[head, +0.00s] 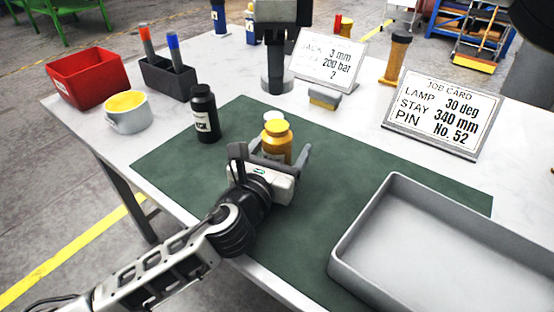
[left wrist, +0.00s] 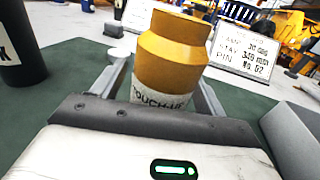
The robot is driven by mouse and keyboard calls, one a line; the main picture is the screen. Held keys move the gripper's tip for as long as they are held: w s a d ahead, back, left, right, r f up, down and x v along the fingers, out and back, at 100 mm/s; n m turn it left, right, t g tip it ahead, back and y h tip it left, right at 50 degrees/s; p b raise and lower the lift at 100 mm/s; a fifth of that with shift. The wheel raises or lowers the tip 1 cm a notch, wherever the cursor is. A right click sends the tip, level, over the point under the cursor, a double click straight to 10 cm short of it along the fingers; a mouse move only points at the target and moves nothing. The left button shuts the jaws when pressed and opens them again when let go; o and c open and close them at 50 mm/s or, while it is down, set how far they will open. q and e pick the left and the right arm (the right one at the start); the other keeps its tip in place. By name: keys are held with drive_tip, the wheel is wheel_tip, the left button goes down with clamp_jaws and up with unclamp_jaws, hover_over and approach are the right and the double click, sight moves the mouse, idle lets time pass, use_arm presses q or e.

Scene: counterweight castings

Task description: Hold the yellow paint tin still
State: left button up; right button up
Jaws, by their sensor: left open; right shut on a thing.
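The yellow paint tin (head: 277,142) stands upright on the green mat, with an ochre shoulder and cap and a white label. It also shows close up in the left wrist view (left wrist: 170,60), where part of its label reads "TOUCH-U". My left gripper (head: 276,150) reaches in from the lower left, with one finger on each side of the tin. Its fingers are open, and a gap shows between them and the tin in the head view. The gripper body hides the tin's foot. I cannot make out my right gripper in either view.
A black bottle (head: 205,115) stands left of the tin, and a small white disc (head: 274,117) lies behind it. A grey tray (head: 345,250) is at the right front. A dark column on a round base (head: 277,82) and a job card (head: 440,113) stand behind. Bare mat lies right of the tin.

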use_arm(q)
drive_tip(key=c, duration=1.4)
drive_tip(key=shift+c, duration=0.2)
use_arm(e)
hover_over(276, 125)
drive_tip(key=shift+f, duration=2.5)
drive_tip(key=shift+f, duration=0.1)
use_arm(q)
drive_tip(key=shift+f, duration=0.1)
use_arm(e)
drive_tip(key=shift+f, duration=0.8)
use_arm(q)
drive_tip(key=shift+s, duration=0.1)
use_arm(e)
drive_tip(key=shift+f, duration=0.55)
